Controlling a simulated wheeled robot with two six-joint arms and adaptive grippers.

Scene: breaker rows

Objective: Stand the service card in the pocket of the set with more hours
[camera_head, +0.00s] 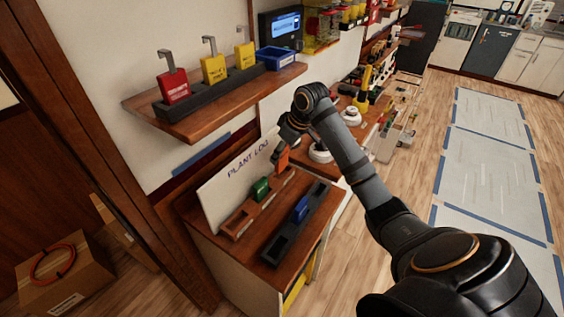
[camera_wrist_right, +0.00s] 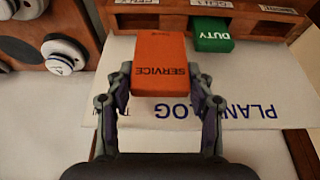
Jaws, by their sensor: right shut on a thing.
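The orange service card (camera_wrist_right: 160,62), lettered SERVICE, is between the fingers of my right gripper (camera_wrist_right: 160,76), which is shut on it. In the head view the card (camera_head: 283,160) is at the right end of a brown rack (camera_head: 232,228); I cannot tell whether it is above or inside a pocket. A green card (camera_head: 260,188), lettered DUTY in the wrist view (camera_wrist_right: 211,34), stands in the brown rack. A blue card (camera_head: 300,208) stands in a black rack (camera_head: 274,250) in front. The white PLANT LOG board (camera_head: 222,192) shows no readable hours. My left gripper is out of view.
A wall shelf (camera_head: 200,118) above holds red (camera_head: 173,84) and yellow tags with hooks in a dark rack, and a blue bin (camera_head: 275,58). The counter to the right carries white round parts (camera_head: 320,153). The floor at the right is open.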

